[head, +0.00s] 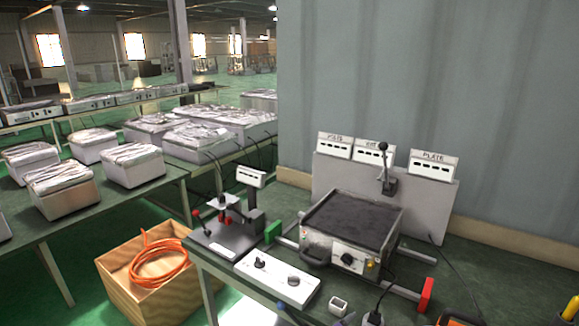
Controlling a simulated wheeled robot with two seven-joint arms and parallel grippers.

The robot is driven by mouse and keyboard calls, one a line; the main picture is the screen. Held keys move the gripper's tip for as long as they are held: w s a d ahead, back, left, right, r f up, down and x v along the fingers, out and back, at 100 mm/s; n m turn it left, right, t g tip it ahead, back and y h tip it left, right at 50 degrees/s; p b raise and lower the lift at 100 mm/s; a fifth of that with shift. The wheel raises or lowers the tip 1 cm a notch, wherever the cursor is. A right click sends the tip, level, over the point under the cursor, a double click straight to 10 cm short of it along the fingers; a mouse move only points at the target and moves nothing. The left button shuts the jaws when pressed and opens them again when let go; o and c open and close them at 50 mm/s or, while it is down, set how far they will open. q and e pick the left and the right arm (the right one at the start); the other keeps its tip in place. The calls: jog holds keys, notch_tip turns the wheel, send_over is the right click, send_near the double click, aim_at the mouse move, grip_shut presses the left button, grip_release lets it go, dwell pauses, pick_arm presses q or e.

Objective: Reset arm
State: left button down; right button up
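Neither of my grippers nor my arms can be made out in the head view. The heating unit (346,254), a box with a dark flat top plate (350,218) and a front panel with a knob, sits on a metal frame on the workbench at the centre right. A black upright lever (384,165) stands behind it, in front of a pale backboard (440,205). A small test stand (225,232) with red parts and a white label is to its left. A white control box (278,277) with knobs lies in front of that stand.
A wooden crate (122,290) with a coiled orange hose (160,263) stands on the floor at the left. Tables with several wrapped grey boxes (62,178) fill the left. A small white cup-like block (338,306) is at the bench front. A grey wall (500,100) closes the back right.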

jog(key=s+d+f+m+g+y, duration=0.1)
jog(key=s+f+m+g+y, duration=0.15)
jog(key=s+f+g, duration=0.6)
jog(key=s+a+f+m+y+b, duration=0.1)
jog(key=s+a+f+m+y, duration=0.4)
jog(key=s+f+m, duration=0.4)
jog(key=s+a+f+m+y+b, duration=0.2)
jog(key=s+a+f+m+y, duration=0.3)
jog(key=s+f+m, duration=0.4)
jog(key=s+m+y, duration=0.1)
jog(key=s+m, duration=0.1)
jog(key=m, duration=0.2)
jog(key=shift+f+g, duration=0.35)
